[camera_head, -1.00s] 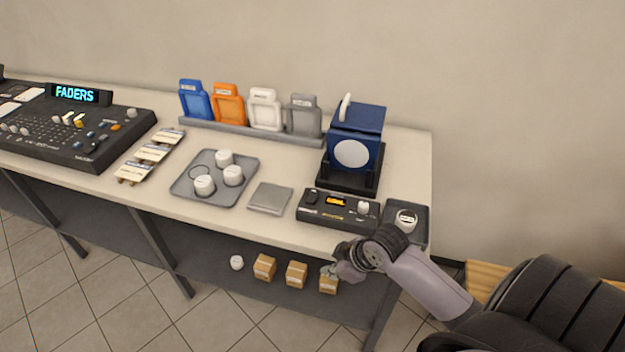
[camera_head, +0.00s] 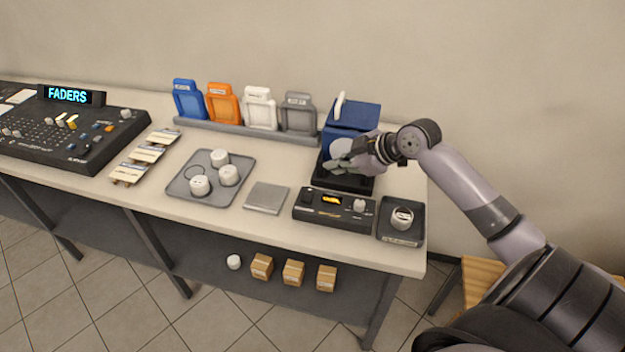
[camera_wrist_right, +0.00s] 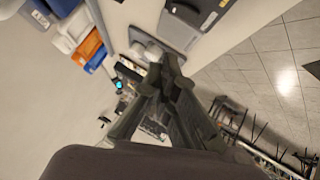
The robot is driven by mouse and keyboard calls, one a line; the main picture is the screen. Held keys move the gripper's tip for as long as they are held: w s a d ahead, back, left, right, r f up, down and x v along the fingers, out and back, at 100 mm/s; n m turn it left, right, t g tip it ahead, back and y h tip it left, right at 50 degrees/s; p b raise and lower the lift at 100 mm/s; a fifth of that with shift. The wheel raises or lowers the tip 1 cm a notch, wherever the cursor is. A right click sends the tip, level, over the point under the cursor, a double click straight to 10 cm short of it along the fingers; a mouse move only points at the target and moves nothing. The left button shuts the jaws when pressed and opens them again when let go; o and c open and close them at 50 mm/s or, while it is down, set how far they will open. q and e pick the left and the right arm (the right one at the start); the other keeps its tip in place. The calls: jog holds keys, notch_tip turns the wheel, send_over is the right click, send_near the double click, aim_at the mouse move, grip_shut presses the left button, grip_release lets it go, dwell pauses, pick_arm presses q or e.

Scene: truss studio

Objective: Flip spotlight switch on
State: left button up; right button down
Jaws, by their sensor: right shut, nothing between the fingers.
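The spotlight is a blue box (camera_head: 352,114) with a white round face, standing on a black base (camera_head: 345,183) at the right end of the table. A dark control box (camera_head: 334,209) sits in front of it, with a lit orange display, a white knob on the right and a small dark switch (camera_head: 308,196) on the left. Whether the switch is on cannot be told. My right gripper (camera_head: 338,158) is shut and empty, in front of the spotlight's face and above and behind the control box. Its closed fingers also show in the right wrist view (camera_wrist_right: 168,62). My left gripper is out of view.
A dark tray (camera_head: 386,234) with a white round piece is right of the control box. A grey square plate (camera_head: 266,197) and a grey tray (camera_head: 236,186) with white round pieces are left. Coloured frames stand in a rack (camera_head: 235,129) behind. Boxes lie on the lower shelf.

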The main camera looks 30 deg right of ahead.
jog(key=p, duration=0.3)
send_over(312, 190)
jog(key=a, duration=0.1)
jog(key=f, duration=0.4)
jog(key=s+f, duration=0.1)
jog(key=f, duration=0.1)
jog(key=shift+f, duration=0.1)
jog(key=f, duration=0.2)
jog(key=shift+w+d+f+p, duration=0.25)
jog(key=shift+w+f+p, duration=0.05)
jog(key=shift+w+p, duration=0.05)
jog(key=shift+w+d+f, duration=0.1)
jog(key=shift+d+f, duration=0.2)
jog(key=shift+f, duration=0.55)
jog(key=b, duration=0.1)
jog(key=f+b, duration=0.1)
jog(key=b, duration=0.1)
jog(key=shift+w+d+f+m+g+y, duration=0.2)
jog(key=shift+w+d+m+g+y, duration=0.1)
jog(key=shift+w+d, duration=0.1)
jog(key=shift+r, duration=0.15)
jog(key=shift+s+a+p, duration=0.1)
jog(key=shift+p, duration=0.2)
